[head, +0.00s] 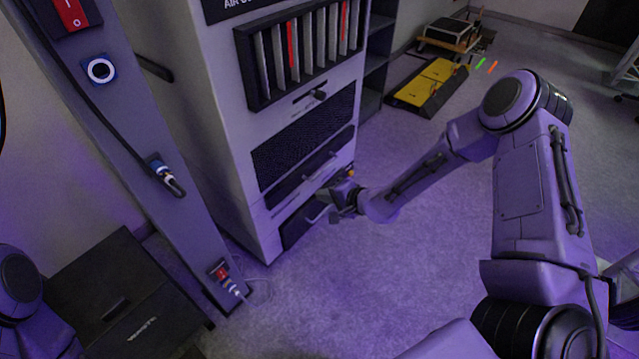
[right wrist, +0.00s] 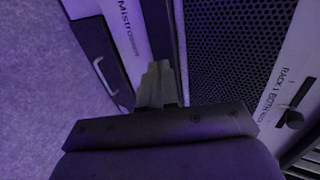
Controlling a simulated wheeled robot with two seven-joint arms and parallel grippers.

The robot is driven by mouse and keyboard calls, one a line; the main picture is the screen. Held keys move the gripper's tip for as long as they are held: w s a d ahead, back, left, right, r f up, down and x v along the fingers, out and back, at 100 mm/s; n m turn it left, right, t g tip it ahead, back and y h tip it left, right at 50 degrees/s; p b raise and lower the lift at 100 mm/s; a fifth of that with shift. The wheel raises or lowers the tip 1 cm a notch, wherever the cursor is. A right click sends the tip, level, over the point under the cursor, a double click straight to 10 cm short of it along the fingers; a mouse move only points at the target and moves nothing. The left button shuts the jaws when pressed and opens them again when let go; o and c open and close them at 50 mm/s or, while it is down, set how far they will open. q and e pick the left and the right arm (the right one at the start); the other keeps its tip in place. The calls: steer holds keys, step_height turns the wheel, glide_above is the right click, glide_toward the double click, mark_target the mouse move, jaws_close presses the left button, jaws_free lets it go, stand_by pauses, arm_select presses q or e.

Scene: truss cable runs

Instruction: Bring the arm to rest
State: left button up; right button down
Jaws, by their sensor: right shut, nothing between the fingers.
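My right arm reaches in from the right in the head view. Its gripper (head: 343,198) hangs in front of the lower drawers of the grey cabinet (head: 205,110), and I cannot tell from here how close it is to them. In the right wrist view the gripper fingers (right wrist: 160,82) are together with nothing between them. The cabinet's dark mesh panel and a drawer handle show beyond them. My left gripper is not in view; only part of my left arm shows at the lower left edge.
A grey post (head: 130,140) at the left carries a red switch (head: 70,14), a blue-ringed socket (head: 100,69) and plugged cable connectors (head: 164,174). A dark box (head: 125,300) stands at its foot. A yellow and black ramp (head: 430,85) lies at the back. The carpet in the middle is clear.

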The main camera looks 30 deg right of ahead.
steer(key=s+d+n+g+h+p, duration=0.1)
steer(key=s+n+g+h+p, duration=0.2)
steer(key=s, duration=1.3)
steer(key=s+d+n+g+h+p, duration=0.2)
steer(key=s+p, duration=0.6)
steer(key=s, duration=0.9)
steer(key=f+n+g+h, duration=0.1)
steer(key=g+h, duration=0.1)
steer(key=h, duration=0.1)
steer(key=shift+s+d+g+p, duration=0.15)
steer(key=shift+d+g+p, duration=0.15)
steer(key=shift+g+p, duration=0.1)
steer(key=shift+r, duration=0.1)
